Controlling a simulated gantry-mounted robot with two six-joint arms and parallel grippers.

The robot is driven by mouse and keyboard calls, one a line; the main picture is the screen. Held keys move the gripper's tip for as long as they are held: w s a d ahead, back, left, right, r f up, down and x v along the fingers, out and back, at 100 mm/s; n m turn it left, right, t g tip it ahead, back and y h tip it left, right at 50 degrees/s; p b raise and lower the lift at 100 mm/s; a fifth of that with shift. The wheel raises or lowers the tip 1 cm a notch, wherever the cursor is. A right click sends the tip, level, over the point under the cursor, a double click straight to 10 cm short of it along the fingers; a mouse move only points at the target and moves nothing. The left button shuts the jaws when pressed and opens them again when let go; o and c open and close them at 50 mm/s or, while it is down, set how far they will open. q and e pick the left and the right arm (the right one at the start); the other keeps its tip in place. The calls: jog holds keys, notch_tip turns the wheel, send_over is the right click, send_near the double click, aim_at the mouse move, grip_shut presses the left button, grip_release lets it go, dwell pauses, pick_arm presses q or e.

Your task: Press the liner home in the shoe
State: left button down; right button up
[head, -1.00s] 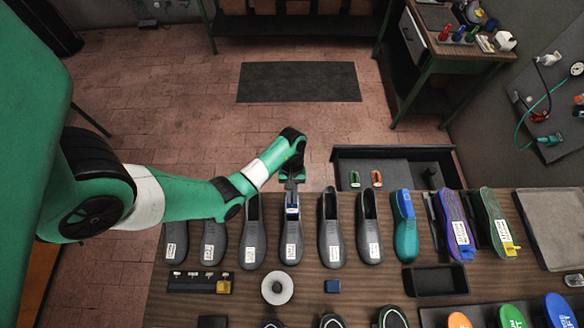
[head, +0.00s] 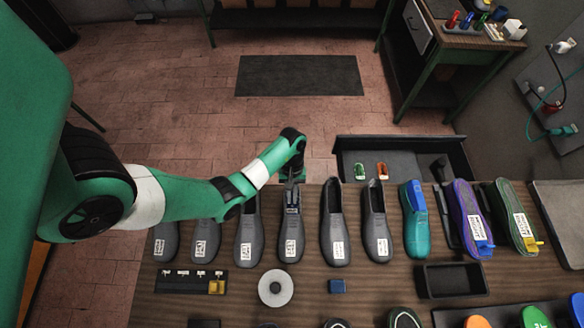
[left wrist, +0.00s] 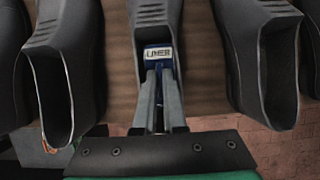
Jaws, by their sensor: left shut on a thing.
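A grey shoe (head: 291,247) stands in the row on the bench, with its open heel end toward my left arm. In the left wrist view this shoe (left wrist: 155,14) is at the top middle. A blue liner (left wrist: 158,47) with a white "LINER" label lies inside its opening; its front part is hidden in the shoe. My left gripper (head: 291,197) is at the heel opening. In the left wrist view its two fingers (left wrist: 158,75) reach into the opening and are shut on the liner's near end. My right gripper is not in view.
Similar grey shoes (head: 335,244) stand close on both sides. A teal shoe form (head: 416,238) and colored shoes are farther right. A white disc (head: 276,288), a small blue block (head: 338,286) and a black tray (head: 452,282) lie in front. A dark open bin (head: 402,144) is behind the bench.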

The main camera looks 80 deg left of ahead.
pick_arm(q)
jog(key=c, duration=0.9)
grip_release()
jog(key=shift+r, duration=0.15)
notch_tip(320, 180, up, 9)
jog(key=p, duration=0.9)
